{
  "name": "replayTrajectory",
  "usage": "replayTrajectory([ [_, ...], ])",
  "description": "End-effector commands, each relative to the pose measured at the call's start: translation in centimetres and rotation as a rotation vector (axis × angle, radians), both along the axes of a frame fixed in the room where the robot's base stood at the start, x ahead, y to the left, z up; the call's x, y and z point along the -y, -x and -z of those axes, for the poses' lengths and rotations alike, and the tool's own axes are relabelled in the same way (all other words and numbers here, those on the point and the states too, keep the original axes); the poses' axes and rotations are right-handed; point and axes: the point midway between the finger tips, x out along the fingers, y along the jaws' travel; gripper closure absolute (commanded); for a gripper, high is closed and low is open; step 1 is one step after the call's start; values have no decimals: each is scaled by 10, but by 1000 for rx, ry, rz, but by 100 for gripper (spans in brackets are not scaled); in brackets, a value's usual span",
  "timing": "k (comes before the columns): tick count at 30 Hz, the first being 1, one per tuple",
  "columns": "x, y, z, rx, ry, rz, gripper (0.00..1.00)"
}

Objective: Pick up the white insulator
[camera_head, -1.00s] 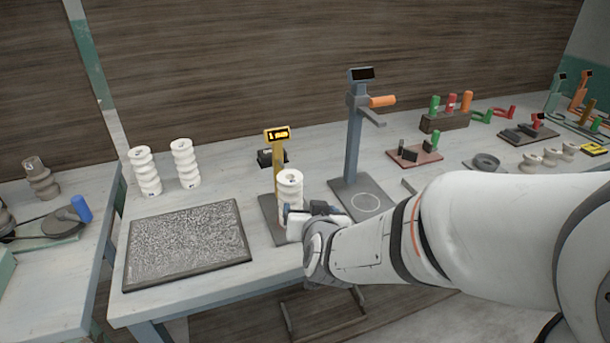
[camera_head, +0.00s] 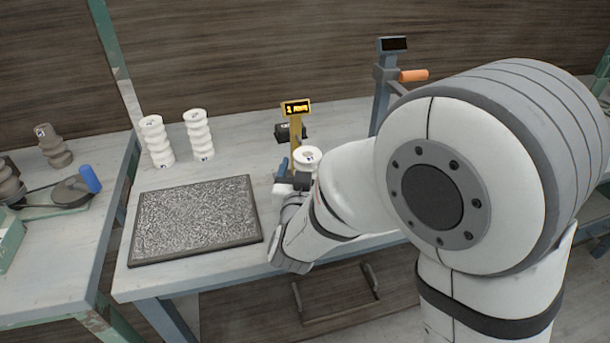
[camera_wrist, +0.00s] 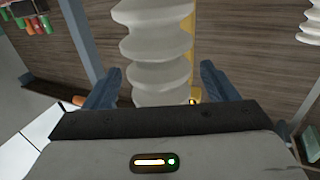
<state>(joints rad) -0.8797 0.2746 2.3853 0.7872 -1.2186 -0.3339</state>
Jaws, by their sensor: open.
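A white ribbed insulator (camera_head: 308,156) stands by the yellow-framed device (camera_head: 297,108). Its lower part is hidden behind my gripper and arm. My gripper (camera_head: 294,181) is at the insulator, with one blue finger showing on its left. In the wrist view, which looks upside down, the insulator (camera_wrist: 155,45) is between the two blue fingers of my open gripper (camera_wrist: 160,85). Gaps show on both sides, and I cannot tell if anything touches. Two more white insulators (camera_head: 156,141) (camera_head: 199,134) stand at the back left of the table.
A speckled dark-rimmed tray (camera_head: 132,257) lies at the table's front left. A blue-grey stand with an orange handle (camera_head: 413,76) rises behind my arm. A left bench holds a brown insulator (camera_head: 54,147) and a blue-handled tool (camera_head: 90,179). My arm hides the table's right side.

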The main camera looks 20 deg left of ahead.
Motion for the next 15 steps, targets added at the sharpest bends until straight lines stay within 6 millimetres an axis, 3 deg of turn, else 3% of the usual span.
replayTrajectory([
  [6,-4,-23,0,-1,1,0,21],
  [13,-4,-23,0,-1,0,-2,21],
  [15,-4,-23,0,-1,0,-2,26],
])
